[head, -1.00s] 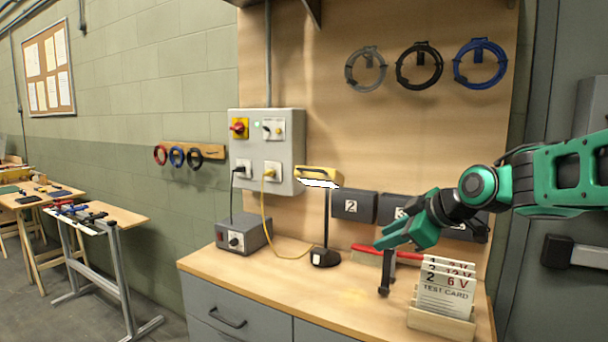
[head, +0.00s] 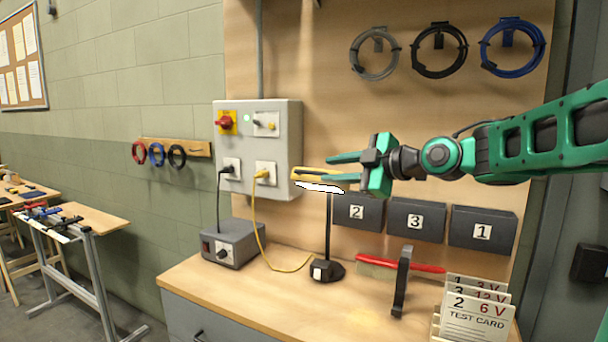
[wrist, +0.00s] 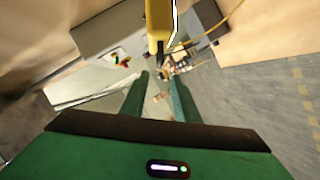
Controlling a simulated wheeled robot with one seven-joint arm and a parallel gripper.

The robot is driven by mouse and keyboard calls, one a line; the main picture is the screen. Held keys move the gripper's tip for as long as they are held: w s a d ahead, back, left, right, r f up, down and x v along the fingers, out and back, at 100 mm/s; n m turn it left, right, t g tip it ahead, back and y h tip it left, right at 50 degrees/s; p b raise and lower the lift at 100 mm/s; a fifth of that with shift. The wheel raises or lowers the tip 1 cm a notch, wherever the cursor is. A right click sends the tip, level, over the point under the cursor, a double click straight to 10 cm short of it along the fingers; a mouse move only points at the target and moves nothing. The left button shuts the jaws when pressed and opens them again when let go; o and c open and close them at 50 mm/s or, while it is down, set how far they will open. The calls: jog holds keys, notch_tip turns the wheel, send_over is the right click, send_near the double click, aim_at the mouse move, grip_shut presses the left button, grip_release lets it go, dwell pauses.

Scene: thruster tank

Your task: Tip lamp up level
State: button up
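The lamp stands on the bench, with a yellow head (head: 306,174), a thin black pole (head: 328,225) and a dark base (head: 326,270). Its head slopes slightly down to the right, and its bright white underside shows. The yellow head also shows at the top middle of the wrist view (wrist: 159,28). My gripper (head: 338,168) is open at the right end of the lamp head, one finger above the other in the head view. The lower finger overlaps the head's right end there; I cannot tell whether they touch. Nothing shows held between the fingers.
A grey switch box (head: 285,150) with a yellow cable is on the board behind. Numbered dark bins (head: 413,228) hang to the right.

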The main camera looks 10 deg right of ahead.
aim_at(312, 172)
jog(key=x, duration=1)
jog(key=shift+w+d+f, duration=0.1)
jog(key=shift+w+d, duration=0.05)
grip_shut()
